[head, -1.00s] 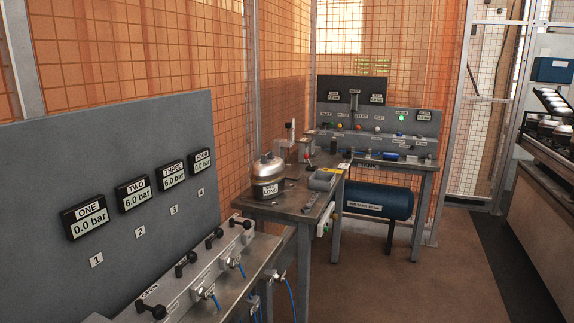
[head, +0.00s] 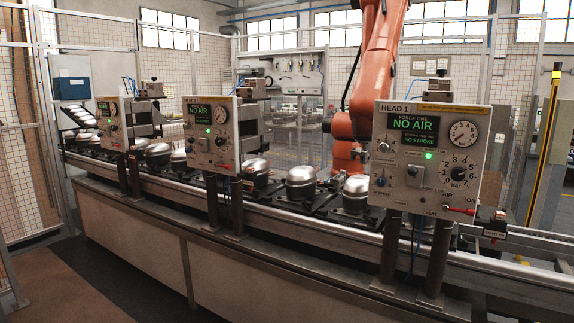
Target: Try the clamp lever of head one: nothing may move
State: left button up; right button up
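The head one panel (head: 398,217), a light grey box labelled HEAD 1, stands on two dark posts at the right. Its display (head: 413,127) reads FORCE ONE, NO AIR and NO STROKE in green. A green lamp (head: 429,155) is lit below it. A small lever-like control (head: 415,172) sits left of the numbered dial (head: 458,173); its label is too small to read. A red-handled lever (head: 459,210) is at the lower right, near the words AIR and ON. I cannot tell which one is the clamp lever. Neither gripper is in view.
A conveyor (head: 330,226) runs across, carrying several silver compressor domes such as one (head: 301,182) near the middle. Two similar panels stand left, the nearer one (head: 198,150) also showing NO AIR. An orange robot arm (head: 380,70) stands behind. Dark floor (head: 110,270) is clear in front.

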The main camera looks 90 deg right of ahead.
aim_at(413, 171)
jog(key=z, duration=1)
jog(key=k+z, duration=0.1)
jog(key=z, duration=1.35)
jog(key=k+z, duration=0.1)
jog(key=z, duration=0.85)
